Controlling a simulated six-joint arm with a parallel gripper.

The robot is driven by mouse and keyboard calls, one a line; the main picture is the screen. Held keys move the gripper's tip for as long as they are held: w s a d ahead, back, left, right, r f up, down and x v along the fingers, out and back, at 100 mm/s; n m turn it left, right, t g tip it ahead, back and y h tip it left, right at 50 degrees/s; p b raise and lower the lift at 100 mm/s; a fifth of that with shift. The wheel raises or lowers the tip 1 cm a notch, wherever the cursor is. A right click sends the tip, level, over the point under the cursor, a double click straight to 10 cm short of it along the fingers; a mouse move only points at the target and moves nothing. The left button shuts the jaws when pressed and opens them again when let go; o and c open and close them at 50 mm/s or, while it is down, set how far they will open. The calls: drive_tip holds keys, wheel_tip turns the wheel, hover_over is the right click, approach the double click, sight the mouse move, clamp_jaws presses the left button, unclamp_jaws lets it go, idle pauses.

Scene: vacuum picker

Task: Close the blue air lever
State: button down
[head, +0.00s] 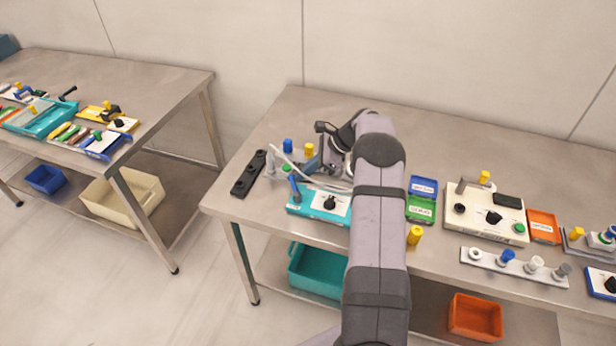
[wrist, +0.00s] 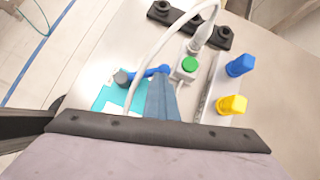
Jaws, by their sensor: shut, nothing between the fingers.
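The blue air lever (head: 295,188) stands at the left end of the teal unit (head: 318,205), which has a black knob. In the wrist view the blue lever (wrist: 148,74) runs from a grey pivot at its left toward my fingertips. My gripper (head: 309,168) is shut and empty, just behind the teal unit. In the wrist view its blue-grey fingers (wrist: 160,80) are together beside the lever's right end; I cannot tell whether they touch it. A white hose (wrist: 152,50) crosses in front of the lever and hides part of it.
A green button (wrist: 190,64), a blue knob (wrist: 240,65) and a yellow knob (wrist: 232,104) stand close right of my fingers. A black strip (head: 248,173) lies at the table's left. Blue and green boxes (head: 420,208) and a cream unit (head: 480,222) are to the right.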

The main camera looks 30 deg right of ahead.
sight(290, 180)
drive_tip(key=shift+w+a+f, duration=0.1)
drive_tip(key=shift+w+a, duration=0.2)
drive_tip(key=shift+a, duration=0.2)
drive_tip(key=shift+w+a, duration=0.25)
drive_tip(key=shift+a, duration=0.2)
drive_tip(key=shift+w+a, duration=0.15)
drive_tip(key=shift+a, duration=0.7)
drive_tip(key=shift+w+a+n+g+y, duration=0.1)
drive_tip(key=shift+a+n+g+y, duration=0.25)
drive_tip(key=shift+a+n, duration=0.3)
drive_tip(key=shift+a, duration=0.15)
drive_tip(key=shift+w+a, duration=0.1)
drive_tip(key=shift+a, duration=0.15)
drive_tip(key=shift+s+d, duration=0.1)
drive_tip(key=shift+s, duration=0.1)
